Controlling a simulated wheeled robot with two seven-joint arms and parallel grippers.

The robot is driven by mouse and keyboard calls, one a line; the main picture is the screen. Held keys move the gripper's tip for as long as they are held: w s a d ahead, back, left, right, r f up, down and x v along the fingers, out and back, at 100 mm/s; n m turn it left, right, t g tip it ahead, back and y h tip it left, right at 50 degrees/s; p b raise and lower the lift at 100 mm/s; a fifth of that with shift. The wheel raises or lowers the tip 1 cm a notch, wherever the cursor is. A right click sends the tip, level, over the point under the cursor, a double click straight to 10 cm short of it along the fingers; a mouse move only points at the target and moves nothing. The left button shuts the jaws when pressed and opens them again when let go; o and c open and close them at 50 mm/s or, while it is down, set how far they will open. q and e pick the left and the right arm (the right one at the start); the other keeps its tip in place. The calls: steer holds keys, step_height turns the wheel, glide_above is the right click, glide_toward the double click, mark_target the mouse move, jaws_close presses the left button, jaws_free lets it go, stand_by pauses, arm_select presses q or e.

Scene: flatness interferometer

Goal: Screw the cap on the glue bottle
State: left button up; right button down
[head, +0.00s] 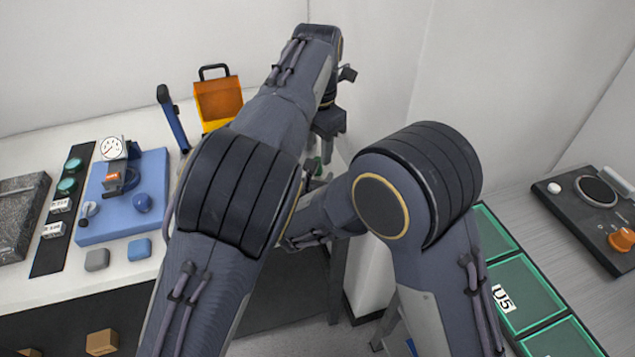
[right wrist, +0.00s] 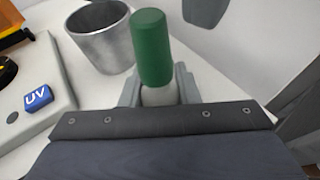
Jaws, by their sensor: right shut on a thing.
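In the right wrist view, a tall green cylinder (right wrist: 153,48), which looks like the cap, stands on a pale body (right wrist: 160,95), which looks like the glue bottle. My right gripper (right wrist: 158,92) is shut on the pale body, with grey fingers on both sides of it. I cannot tell whether the green part is seated on the body or screwed down. In the head view my arms hide most of this; only small green bits show between them. My left gripper (head: 328,124) is at the far end of the left arm; its fingers are unclear.
A metal cup (right wrist: 98,38) and a grey unit with a blue UV button (right wrist: 39,97) stand left of the bottle. An orange box (head: 218,100), a blue plate with a gauge (head: 125,200) and a granite block (head: 20,215) stand on the white bench. Green trays (head: 525,290) lie at right.

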arm_select(q)
steer(key=o, duration=0.6)
steer(key=shift+r, duration=0.1)
steer(key=shift+r, duration=5.9)
arm_select(e)
steer(key=c, duration=1)
jaws_free()
arm_select(q)
steer(key=shift+f+b, duration=0.35)
arm_select(e)
steer(key=shift+v, duration=3.95)
